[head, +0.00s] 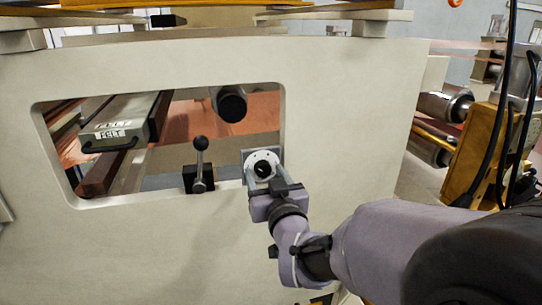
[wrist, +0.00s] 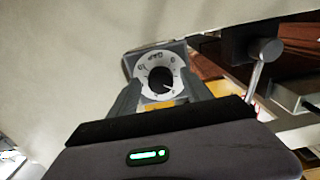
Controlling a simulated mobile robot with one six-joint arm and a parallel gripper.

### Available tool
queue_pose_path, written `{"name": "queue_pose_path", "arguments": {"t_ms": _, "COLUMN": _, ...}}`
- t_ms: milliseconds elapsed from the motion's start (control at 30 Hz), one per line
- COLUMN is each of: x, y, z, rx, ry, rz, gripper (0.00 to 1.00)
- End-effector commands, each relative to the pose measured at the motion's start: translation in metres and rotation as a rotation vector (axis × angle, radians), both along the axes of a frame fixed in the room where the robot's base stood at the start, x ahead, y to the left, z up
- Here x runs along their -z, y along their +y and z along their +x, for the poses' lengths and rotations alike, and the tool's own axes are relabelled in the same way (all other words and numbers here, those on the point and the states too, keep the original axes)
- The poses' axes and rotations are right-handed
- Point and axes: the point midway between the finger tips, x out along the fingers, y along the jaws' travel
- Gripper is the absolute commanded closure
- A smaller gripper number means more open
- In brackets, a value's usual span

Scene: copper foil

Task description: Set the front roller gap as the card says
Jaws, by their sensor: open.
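A gap dial (head: 262,160) with a white numbered face and a dark centre knob sits on a grey square plate at the lower right corner of the frame's window. It shows upside down in the wrist view (wrist: 158,70), where "GAP" can be read, but the pointer's setting is too small to tell. My gripper (head: 263,184) is open just in front of the dial, its fingers on either side of the knob in the wrist view (wrist: 162,92). I cannot tell whether they touch it. No card can be made out in either view.
A felt-labelled block (head: 115,128) and a dark roller end (head: 232,104) are inside the window. The pale frame panel (head: 130,250) is bare below.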

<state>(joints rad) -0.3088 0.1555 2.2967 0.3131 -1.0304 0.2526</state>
Motion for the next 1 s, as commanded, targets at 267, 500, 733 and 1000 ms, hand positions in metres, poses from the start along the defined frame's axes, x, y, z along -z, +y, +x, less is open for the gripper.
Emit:
{"name": "queue_pose_path", "arguments": {"t_ms": 267, "x": 0.0001, "y": 0.0004, "z": 0.0012, "rx": 0.0, "ry": 0.0, "rz": 0.0, "gripper": 0.47}}
{"name": "queue_pose_path", "arguments": {"t_ms": 500, "x": -0.0001, "y": 0.0003, "z": 0.0011, "rx": 0.0, "ry": 0.0, "rz": 0.0, "gripper": 0.94}}
{"name": "queue_pose_path", "arguments": {"t_ms": 733, "x": 0.0008, "y": 0.0003, "z": 0.0008, "rx": 0.0, "ry": 0.002, "rz": 0.01, "gripper": 1.0}}
{"name": "queue_pose_path", "arguments": {"t_ms": 1000, "x": 0.0061, "y": 0.0006, "z": 0.0006, "rx": -0.001, "ry": 0.029, "rz": 0.12, "gripper": 1.0}}
